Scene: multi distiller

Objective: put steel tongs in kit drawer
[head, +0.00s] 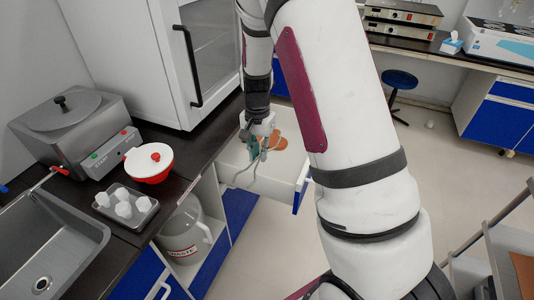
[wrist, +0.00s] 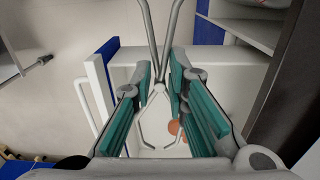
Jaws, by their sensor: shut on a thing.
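My gripper (head: 258,145) is shut on the steel tongs (head: 242,178) and holds them over the open kit drawer (head: 290,182). In the wrist view the tongs (wrist: 158,92) sit between the teal finger pads of my gripper (wrist: 161,80). Their two long arms reach to the top of that view, and the other, forked end points to the bottom. The white inside of the drawer (wrist: 232,85) lies below them. I cannot tell how high above its floor the tongs are.
An orange-brown thing (head: 280,143) lies in the drawer, partly hidden. The dark counter (head: 190,160) beside it holds a red and white bowl (head: 151,163) and a tray of white cups (head: 125,208). A white cabinet (head: 150,60) stands behind. The floor right of the drawer is clear.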

